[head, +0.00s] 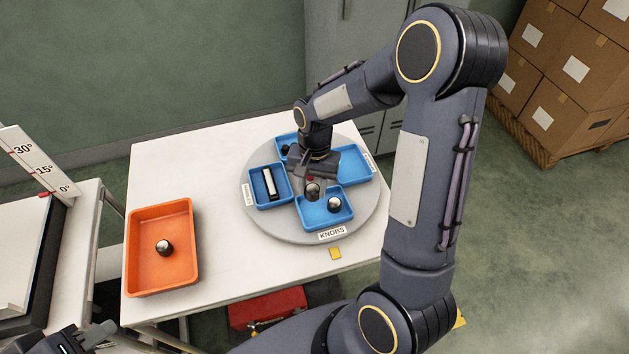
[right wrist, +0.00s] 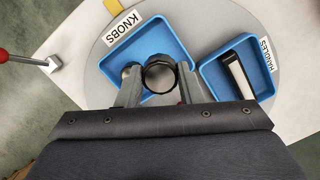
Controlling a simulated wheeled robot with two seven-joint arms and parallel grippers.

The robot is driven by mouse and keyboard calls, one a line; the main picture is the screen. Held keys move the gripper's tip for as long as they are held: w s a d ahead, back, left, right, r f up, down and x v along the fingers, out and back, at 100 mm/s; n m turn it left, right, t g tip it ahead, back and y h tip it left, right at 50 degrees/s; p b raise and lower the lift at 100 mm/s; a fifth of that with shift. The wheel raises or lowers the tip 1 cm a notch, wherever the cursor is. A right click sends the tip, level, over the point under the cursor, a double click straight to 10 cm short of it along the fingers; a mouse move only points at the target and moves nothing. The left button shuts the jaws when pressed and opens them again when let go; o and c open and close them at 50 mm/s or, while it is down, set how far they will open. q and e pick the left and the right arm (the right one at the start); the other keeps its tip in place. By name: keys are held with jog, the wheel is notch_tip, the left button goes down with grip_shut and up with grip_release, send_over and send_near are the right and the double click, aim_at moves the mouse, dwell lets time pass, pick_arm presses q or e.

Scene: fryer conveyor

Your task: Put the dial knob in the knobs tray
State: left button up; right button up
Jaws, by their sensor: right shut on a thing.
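My right gripper (head: 313,184) is shut on a dark dial knob (head: 312,191) and holds it over the blue knobs tray (head: 309,221), which has a KNOBS label at its front. In the right wrist view the round knob (right wrist: 160,75) sits between the two grey fingers, above the knobs tray (right wrist: 150,43). A second knob (head: 334,204) lies in that tray, partly hidden by a finger in the wrist view. Another knob (head: 163,247) stands in the orange tray (head: 135,262). My left gripper (head: 97,337) is at the lower left edge, its jaws unclear.
The knobs tray sits on a grey round turntable (head: 262,225) with other blue trays, one labelled HANDLES (right wrist: 283,54) with a black-and-white handle in it. A yellow piece (head: 335,253) lies by the turntable. White table (head: 235,275) is clear between orange tray and turntable.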

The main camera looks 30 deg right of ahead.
jog(key=b, duration=0.5)
send_over(312, 215)
jog(key=shift+w+d+f, duration=0.1)
jog(key=shift+d+f, duration=0.05)
jog(key=shift+f, duration=1.5)
jog(key=shift+d+f, duration=0.1)
jog(key=shift+f, duration=1.5)
jog(key=shift+f+b, duration=0.85)
jog(key=shift+f, duration=0.4)
jog(key=o, duration=1)
jog(key=shift+r, duration=0.1)
jog(key=shift+o, duration=0.2)
